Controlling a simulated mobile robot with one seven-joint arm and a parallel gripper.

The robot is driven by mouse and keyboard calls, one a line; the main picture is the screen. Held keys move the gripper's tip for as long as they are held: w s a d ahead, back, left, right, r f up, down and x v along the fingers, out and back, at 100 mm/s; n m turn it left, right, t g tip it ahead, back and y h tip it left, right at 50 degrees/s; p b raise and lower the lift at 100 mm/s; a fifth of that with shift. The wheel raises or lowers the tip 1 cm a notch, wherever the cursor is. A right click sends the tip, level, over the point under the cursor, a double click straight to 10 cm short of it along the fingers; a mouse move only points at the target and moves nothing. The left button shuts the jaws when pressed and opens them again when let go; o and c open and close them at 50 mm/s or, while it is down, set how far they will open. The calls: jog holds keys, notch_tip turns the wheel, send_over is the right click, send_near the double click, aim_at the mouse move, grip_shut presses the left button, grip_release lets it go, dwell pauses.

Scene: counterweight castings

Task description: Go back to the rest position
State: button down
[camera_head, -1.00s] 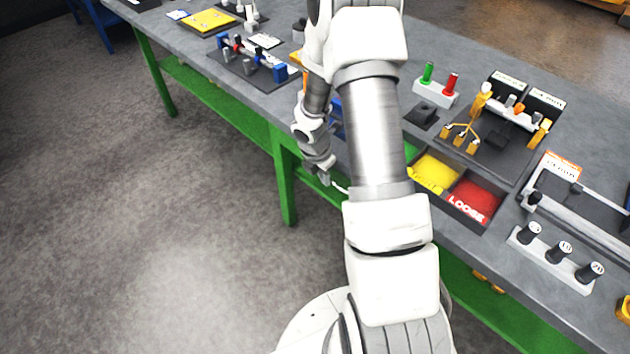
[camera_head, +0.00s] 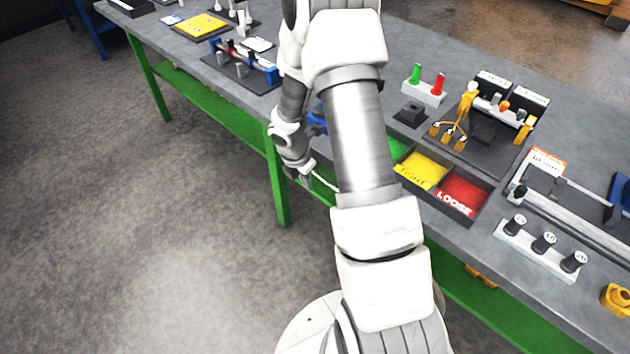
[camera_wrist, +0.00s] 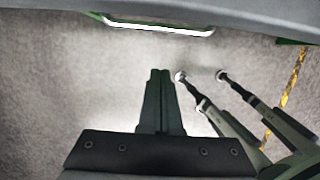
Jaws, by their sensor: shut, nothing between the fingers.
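My gripper (camera_head: 306,181) hangs low beside the near edge of the grey workbench (camera_head: 470,240), over the floor gap left of my arm. It is small and partly hidden there by my own arm links. In the wrist view my gripper (camera_wrist: 159,72) has its two dark fingers together, with nothing between them. Below the fingertips is only grey floor. Two thin rods with shiny round tips (camera_wrist: 181,77) stand to the right of the fingers in that view; I cannot tell what they belong to.
A tray with yellow (camera_head: 422,170) and red "LOOSE" (camera_head: 463,193) compartments lies near the bench edge. A strip of black numbered weights (camera_head: 543,243) is at right. Green bench legs (camera_head: 277,185) and a lower shelf are close to my gripper. The floor at left is clear.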

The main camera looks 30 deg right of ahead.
jog(key=s+a+r+m+t, duration=0.1)
jog(key=s+r+m, duration=0.2)
jog(key=r, duration=0.6)
jog(key=s+a+r+m+p, duration=0.15)
jog(key=r+m, duration=0.25)
jog(key=r, duration=0.5)
jog(key=s+a+r+m+t, duration=0.1)
jog(key=s+a+r+m, duration=0.15)
jog(key=r, duration=0.65)
jog(key=s+a+r+m+t+y, duration=0.1)
jog(key=s+a+r+m, duration=0.2)
jog(key=s+m, duration=0.3)
jog(key=s+a+r+m+t+y, duration=0.1)
jog(key=s+a+r+m, duration=0.2)
jog(key=s+r+m, duration=0.2)
jog(key=s+m, duration=0.1)
jog(key=s, duration=0.2)
jog(key=shift+s+r+t, duration=0.2)
jog(key=shift+r+t, duration=0.15)
jog(key=shift+t, duration=0.05)
